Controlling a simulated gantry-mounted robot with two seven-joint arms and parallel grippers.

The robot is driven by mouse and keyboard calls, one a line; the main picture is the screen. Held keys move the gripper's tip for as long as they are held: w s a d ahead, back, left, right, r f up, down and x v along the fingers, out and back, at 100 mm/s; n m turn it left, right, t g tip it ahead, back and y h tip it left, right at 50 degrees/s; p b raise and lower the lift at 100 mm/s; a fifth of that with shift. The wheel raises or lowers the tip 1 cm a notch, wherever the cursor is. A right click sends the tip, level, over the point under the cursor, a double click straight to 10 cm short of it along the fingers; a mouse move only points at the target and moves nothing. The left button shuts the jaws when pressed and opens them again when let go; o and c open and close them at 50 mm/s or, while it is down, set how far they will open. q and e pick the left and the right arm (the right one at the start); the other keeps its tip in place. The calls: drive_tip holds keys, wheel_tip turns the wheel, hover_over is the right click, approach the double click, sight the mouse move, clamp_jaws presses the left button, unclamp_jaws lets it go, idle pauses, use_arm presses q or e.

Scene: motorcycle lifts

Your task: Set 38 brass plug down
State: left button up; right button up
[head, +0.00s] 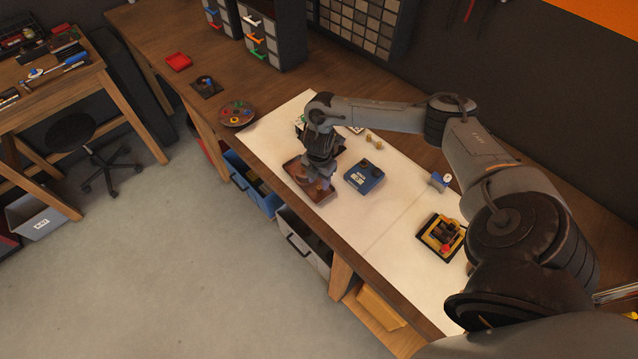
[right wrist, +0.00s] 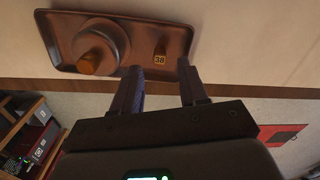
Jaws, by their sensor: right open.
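Another brass-coloured cylinder (right wrist: 90,63) is at the round dish (right wrist: 118,32) on the tray's left part. In the head view my right gripper (head: 318,182) hangs over the brown tray (head: 322,197) and hides much of it. My left gripper is not in view.
Right of the tray are a blue box (head: 364,176), small brass pieces (head: 373,138) and a yellow-and-black fixture (head: 441,237). A round plate with coloured items (head: 238,113) is at the far left. The white mat (head: 390,210) is clear between the blue box and fixture.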

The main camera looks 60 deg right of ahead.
sight(319, 187)
wheel_tip(319, 187, up, 8)
drive_tip(key=p, duration=0.2)
drive_tip(key=w+a+f+t+y, duration=0.1)
drive_tip(key=a+f+t+y, duration=0.15)
drive_tip(key=a, duration=1.35)
drive_tip(key=w+a+f+t+y, duration=0.15)
drive_tip(key=a+t, duration=0.25)
drive_tip(key=a, duration=1.2)
drive_tip(key=s+a+r+m+h, duration=0.2)
drive_tip(key=s+a+r+m, duration=0.1)
drive_tip(key=m, duration=0.2)
drive_tip(key=s+d+m+g+h, duration=0.1)
drive_tip(key=s+d+m, duration=0.3)
drive_tip(key=s+m, duration=0.1)
drive_tip(key=s+d+r+m+g, duration=0.1)
drive_tip(key=s+d+m, duration=0.3)
drive_tip(key=s, duration=0.4)
drive_tip(key=shift+d+m+g+h, duration=0.15)
drive_tip(key=shift+m+g+h, duration=0.25)
drive_tip(key=shift+m+g, duration=0.1)
drive_tip(key=shift+s+r, duration=0.1)
drive_tip(key=shift+r, duration=0.15)
wheel_tip(319, 187, up, 10)
drive_tip(key=p, duration=0.9)
drive_tip(key=shift+f+p, duration=0.2)
drive_tip(key=shift+p, duration=0.2)
